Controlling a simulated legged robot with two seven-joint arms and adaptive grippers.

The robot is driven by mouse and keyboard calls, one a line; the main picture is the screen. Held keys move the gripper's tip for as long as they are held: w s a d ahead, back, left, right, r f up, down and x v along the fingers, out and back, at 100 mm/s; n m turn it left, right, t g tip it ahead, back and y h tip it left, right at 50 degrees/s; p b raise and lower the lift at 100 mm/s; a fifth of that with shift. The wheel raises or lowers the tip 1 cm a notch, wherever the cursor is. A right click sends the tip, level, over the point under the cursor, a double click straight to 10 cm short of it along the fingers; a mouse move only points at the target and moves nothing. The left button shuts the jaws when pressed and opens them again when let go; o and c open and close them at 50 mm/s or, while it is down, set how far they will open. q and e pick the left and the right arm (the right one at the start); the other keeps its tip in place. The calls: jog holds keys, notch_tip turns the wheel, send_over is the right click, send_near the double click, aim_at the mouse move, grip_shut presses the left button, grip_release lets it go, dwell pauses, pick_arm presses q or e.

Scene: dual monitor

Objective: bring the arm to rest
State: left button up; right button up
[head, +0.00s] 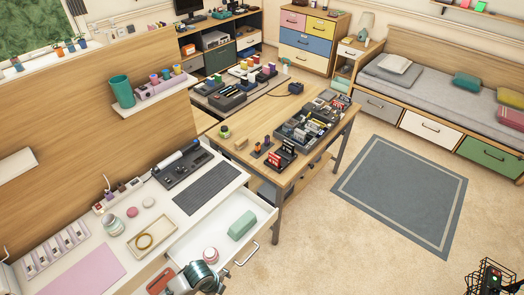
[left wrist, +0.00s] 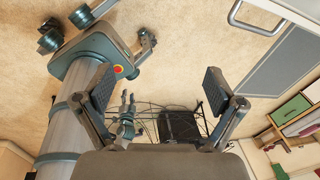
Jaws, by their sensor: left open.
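My left gripper (left wrist: 160,88) shows in the left wrist view. Its two dark-padded fingers are spread wide apart with nothing between them, and bare beige floor shows beyond them. In the head view a grey and teal part of my arm shows at the bottom edge, over the open white drawer (head: 190,242); no left fingertips can be made out there.
The drawer, holding a green block (head: 242,225) and a pink-lidded jar (head: 210,254), juts from the white desk (head: 85,268). A wooden table (head: 255,122) carries trays. A black wire-like object (head: 491,278) stands at lower right. Floor around the grey rug (head: 400,195) is clear.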

pick_arm(q)
jog(key=s+d+r+n+t+h, duration=0.15)
jog(key=s+d+n, duration=0.25)
jog(key=n, duration=0.5)
jog(key=s+a+r+n+y, duration=0.1)
jog(key=s+a+n+y, duration=0.2)
jog(key=s+a+n, duration=0.8)
notch_tip(320, 180, down, 25)
jog(key=w+d+n, duration=0.1)
jog(key=w, duration=0.1)
jog(key=s+a+f+g, duration=0.1)
jog(key=s+a+f, duration=0.1)
jog(key=s+f, duration=1.5)
jog(key=shift+s+a+g, duration=0.35)
jog(key=shift+s, duration=0.35)
pick_arm(e)
jog(key=shift+s+d+f, duration=0.1)
jog(key=shift+s+d, duration=0.15)
jog(key=shift+d, duration=0.35)
jog(key=shift+s+d, duration=0.25)
jog(key=shift+d, duration=0.3)
